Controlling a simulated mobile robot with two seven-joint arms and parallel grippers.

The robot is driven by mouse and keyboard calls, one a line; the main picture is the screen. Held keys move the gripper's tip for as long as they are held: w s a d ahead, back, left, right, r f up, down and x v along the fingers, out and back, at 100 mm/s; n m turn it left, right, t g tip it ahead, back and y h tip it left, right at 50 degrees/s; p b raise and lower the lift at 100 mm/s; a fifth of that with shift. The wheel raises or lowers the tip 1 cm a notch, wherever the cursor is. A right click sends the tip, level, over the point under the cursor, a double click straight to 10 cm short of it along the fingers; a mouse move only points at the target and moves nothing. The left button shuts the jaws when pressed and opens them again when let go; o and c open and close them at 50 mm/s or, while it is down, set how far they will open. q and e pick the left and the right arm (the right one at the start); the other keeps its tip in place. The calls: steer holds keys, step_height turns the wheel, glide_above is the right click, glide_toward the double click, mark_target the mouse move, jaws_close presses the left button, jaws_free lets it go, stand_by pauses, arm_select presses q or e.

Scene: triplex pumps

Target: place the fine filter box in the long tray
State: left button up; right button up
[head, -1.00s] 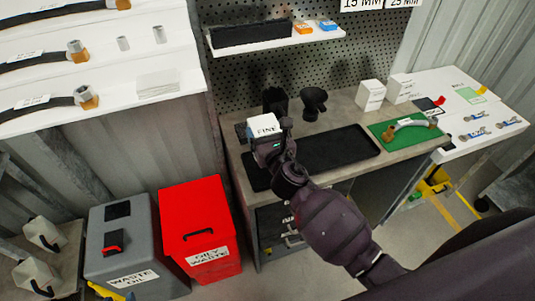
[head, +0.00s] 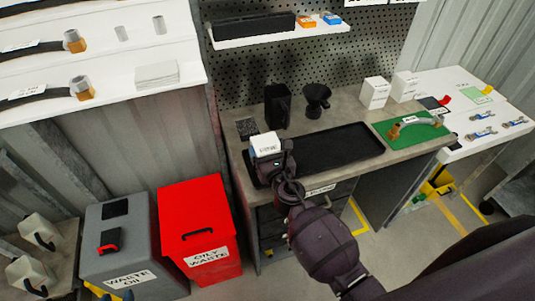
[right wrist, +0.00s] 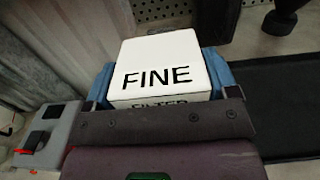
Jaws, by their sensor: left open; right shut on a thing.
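The white fine filter box (head: 266,142), marked FINE, is held in my right gripper (head: 270,153) over the left end of the long tray. In the right wrist view the box (right wrist: 160,62) sits between the blue-padded fingers, its lettered top facing the camera. The long black tray (head: 345,145) lies on the grey workbench, its left end partly hidden by my gripper and the box. I cannot tell whether the box touches the tray floor. My left gripper is not in view.
A black holder (head: 277,106) and a black funnel-like cup (head: 316,98) stand behind the tray. Two white boxes (head: 375,92) stand at the back right. A green mat (head: 405,132) with a hose fitting lies right of the tray. The tray's middle and right are empty.

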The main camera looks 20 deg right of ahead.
steer(key=shift+f, duration=0.15)
steer(key=shift+f, duration=0.1)
steer(key=o, duration=1)
steer(key=shift+r, duration=0.3)
steer(key=s, duration=1.2)
steer(key=shift+d+b, duration=0.15)
steer(key=shift+b, duration=0.15)
